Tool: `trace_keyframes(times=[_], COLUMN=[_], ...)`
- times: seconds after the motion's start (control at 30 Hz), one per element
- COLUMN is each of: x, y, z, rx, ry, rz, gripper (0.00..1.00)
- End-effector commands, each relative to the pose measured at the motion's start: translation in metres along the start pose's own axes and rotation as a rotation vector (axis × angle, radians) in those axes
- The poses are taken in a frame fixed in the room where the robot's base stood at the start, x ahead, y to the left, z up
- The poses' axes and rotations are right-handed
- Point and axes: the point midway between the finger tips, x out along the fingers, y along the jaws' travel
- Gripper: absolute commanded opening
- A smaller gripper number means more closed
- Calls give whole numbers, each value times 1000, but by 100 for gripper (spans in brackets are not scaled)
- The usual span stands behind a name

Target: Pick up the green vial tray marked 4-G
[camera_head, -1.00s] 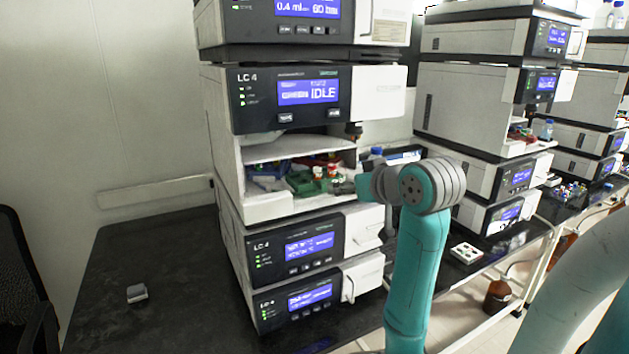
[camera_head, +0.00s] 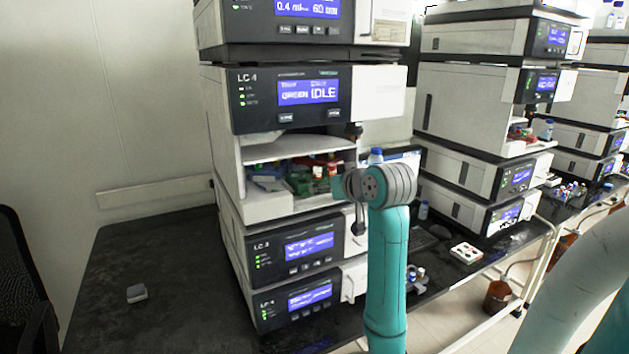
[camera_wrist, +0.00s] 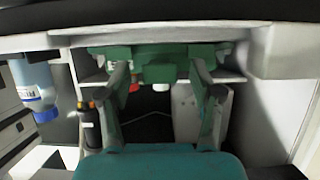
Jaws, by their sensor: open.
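The green vial tray (camera_head: 303,183) lies in the open bay of the LC 4 unit, with red-capped and white-capped vials; its right part is hidden behind my arm. I cannot read a 4-G mark. In the wrist view the green tray (camera_wrist: 163,57) is close ahead, with part of it between my fingertips. My gripper (camera_wrist: 159,78) is open, one finger on each side of that part. I cannot tell whether either finger touches it. In the head view my wrist covers most of the gripper.
Blue items (camera_head: 264,174) lie left of the green tray in the bay. The bay's shelf (camera_head: 265,207) and upper panel bound the space. A blue-capped bottle (camera_wrist: 38,92) is at the left in the wrist view. A white tray (camera_head: 466,252) stands on the bench.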

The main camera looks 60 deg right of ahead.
Motion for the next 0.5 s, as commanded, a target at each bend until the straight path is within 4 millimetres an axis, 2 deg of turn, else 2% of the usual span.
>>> trace_keyframes(times=[0.07,0.33,0.5], x=[0,0,0], y=[0,0,0], z=[0,0,0], rx=[0,0,0], ry=[0,0,1], rz=[0,0,0], gripper=[65,0,0])
